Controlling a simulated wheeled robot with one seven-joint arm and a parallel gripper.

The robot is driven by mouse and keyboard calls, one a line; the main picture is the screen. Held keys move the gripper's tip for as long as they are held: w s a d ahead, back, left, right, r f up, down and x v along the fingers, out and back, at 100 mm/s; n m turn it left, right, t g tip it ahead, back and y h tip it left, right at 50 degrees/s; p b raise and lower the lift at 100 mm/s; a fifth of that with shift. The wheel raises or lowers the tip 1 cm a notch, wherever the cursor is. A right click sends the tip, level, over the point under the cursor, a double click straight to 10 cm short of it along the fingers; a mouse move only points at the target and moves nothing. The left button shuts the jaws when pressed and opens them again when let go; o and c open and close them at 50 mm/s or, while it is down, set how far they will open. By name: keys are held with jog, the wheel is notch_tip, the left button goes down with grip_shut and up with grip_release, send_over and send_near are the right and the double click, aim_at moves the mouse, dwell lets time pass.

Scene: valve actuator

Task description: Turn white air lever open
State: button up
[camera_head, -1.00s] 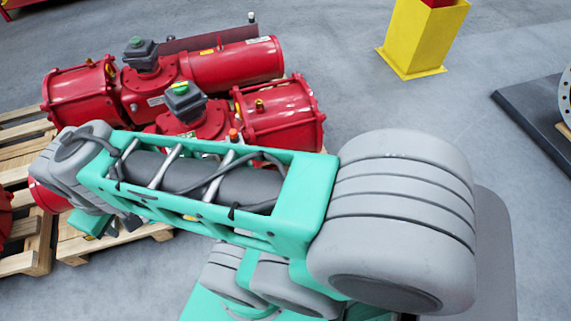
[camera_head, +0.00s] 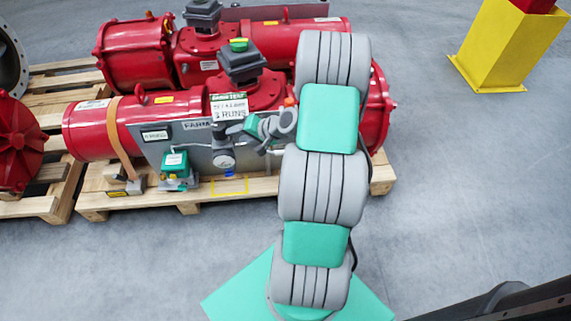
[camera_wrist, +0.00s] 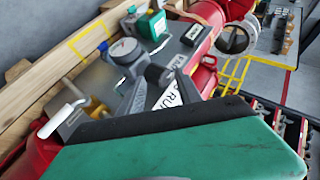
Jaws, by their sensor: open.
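The white air lever (camera_wrist: 62,120) shows at the lower left of the wrist view, slanting up from a dark grey block on the grey panel (camera_wrist: 92,80). In the head view I cannot make the lever out; my arm covers the panel's right part. My gripper (camera_wrist: 146,76) is open and empty, with its dark fingers over the panel close to the round gauge (camera_wrist: 123,48). The lever is to the left of the fingers and apart from them. In the head view my gripper (camera_head: 236,129) is small, in front of the panel above the gauge (camera_head: 222,161).
The panel is on a red actuator (camera_head: 90,128) on a wooden pallet (camera_head: 255,187). A green-topped box (camera_head: 175,160) stands left of the gauge, with a white sign (camera_head: 228,107) above. A yellow post (camera_head: 505,45) is at the upper right.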

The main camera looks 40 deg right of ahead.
aim_at(280, 151)
jog(key=s+d+f+m+t+h+b, duration=0.35)
jog(key=d+f+m, duration=0.25)
jog(key=d+f, duration=0.35)
jog(key=s+d+f+m+t+h+b, duration=0.2)
jog(key=s+d+f+m+h+b, duration=0.2)
jog(key=d+f+m, duration=0.5)
jog(key=w+f+n+b, duration=0.1)
jog(key=w+f+n, duration=0.2)
jog(key=w, duration=0.4)
jog(key=shift+g+y, duration=0.25)
jog(key=shift+c, duration=0.5)
grip_shut()
jog(key=shift+s, duration=0.1)
